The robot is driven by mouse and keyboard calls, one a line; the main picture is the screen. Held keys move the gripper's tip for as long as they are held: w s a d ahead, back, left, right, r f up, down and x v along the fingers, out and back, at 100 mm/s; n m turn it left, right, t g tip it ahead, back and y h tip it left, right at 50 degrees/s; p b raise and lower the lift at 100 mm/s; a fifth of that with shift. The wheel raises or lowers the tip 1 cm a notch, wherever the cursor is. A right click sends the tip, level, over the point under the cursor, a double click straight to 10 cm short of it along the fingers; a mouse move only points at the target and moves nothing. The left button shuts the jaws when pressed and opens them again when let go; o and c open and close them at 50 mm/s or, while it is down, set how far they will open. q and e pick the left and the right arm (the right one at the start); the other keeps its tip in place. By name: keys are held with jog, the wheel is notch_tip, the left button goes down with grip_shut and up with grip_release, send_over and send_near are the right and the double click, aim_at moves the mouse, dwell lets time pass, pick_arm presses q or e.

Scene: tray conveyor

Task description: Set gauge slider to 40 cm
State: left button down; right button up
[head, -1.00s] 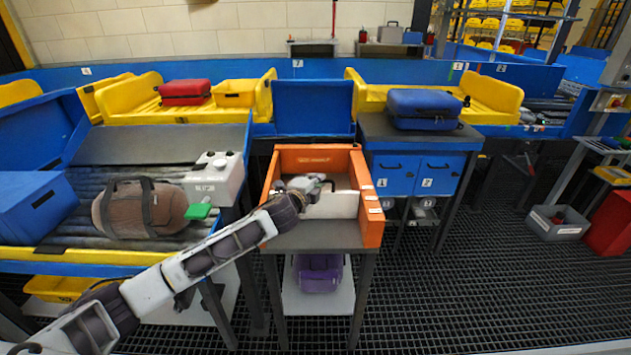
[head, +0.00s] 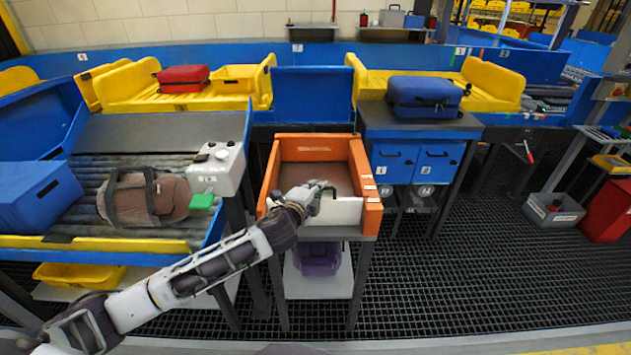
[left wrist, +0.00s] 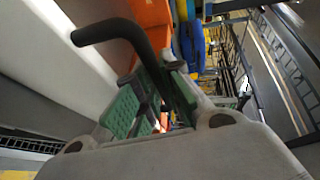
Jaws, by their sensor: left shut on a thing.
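The gauge is an orange open-fronted box (head: 278,180) on a grey stand in the middle of the head view. A white upright panel (head: 345,212), which looks like its slider, stands across it near the front end. My left gripper (head: 318,190) is at the panel's top edge. In the left wrist view, a black bent handle (left wrist: 118,30) runs down between the green pads of my left gripper (left wrist: 150,105), which is shut on it. Small white labels (head: 381,170) sit on the box's right wall, too small to read. My right gripper does not show.
A roller conveyor with a brown bag (head: 145,198) and a white control box (head: 216,168) lies left of the gauge. A blue suitcase (head: 424,95) lies on the cabinet to the right. A purple bag (head: 318,258) is on the shelf below.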

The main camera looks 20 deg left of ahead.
pick_arm(q)
jog(key=s, duration=0.2)
jog(key=s+d, duration=0.1)
jog(key=shift+f+p, duration=0.3)
jog(key=shift+p, duration=0.05)
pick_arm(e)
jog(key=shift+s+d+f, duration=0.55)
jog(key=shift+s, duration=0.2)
pick_arm(q)
jog(key=c, duration=2)
grip_release()
jog(key=o, duration=0.5)
jog(key=shift+s+r, duration=0.1)
jog(key=shift+s, duration=0.1)
jog(key=shift+r, duration=0.1)
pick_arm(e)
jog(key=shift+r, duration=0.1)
pick_arm(q)
jog(key=shift+w, duration=0.1)
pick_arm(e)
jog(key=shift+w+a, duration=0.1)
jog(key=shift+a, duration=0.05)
